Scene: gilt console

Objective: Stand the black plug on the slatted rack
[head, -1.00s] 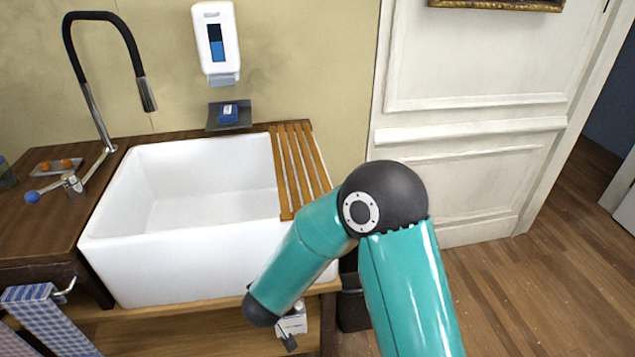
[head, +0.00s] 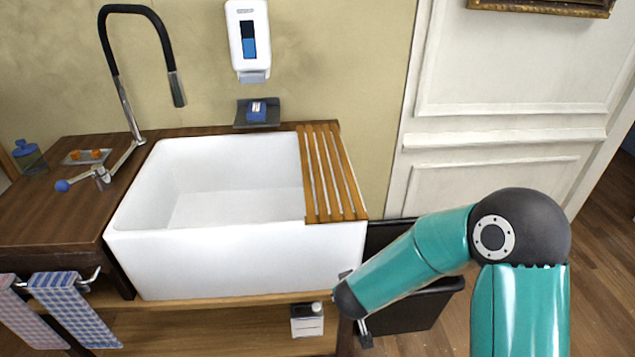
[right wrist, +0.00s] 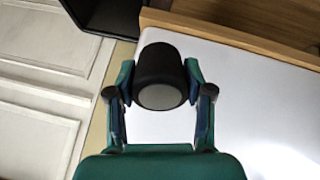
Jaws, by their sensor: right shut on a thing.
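The black plug (right wrist: 162,75) shows in the right wrist view, a short dark cylinder with a flat grey end face. My right gripper (right wrist: 159,83) is shut on it, with a finger on each side. In the head view the plug cannot be made out, and my teal right arm largely hides the gripper, low at the sink's front right corner. The slatted rack (head: 322,170), made of light wooden slats, lies across the right end of the white sink (head: 230,258). Its slats look bare. My left gripper is out of view.
A black bin (head: 410,312) stands right of the sink, behind my right arm. A tall black tap (head: 108,55) rises at the back left. A soap dispenser (head: 248,40) hangs above a small dark ledge (head: 242,115). A white bottle (head: 307,320) stands on the lower shelf.

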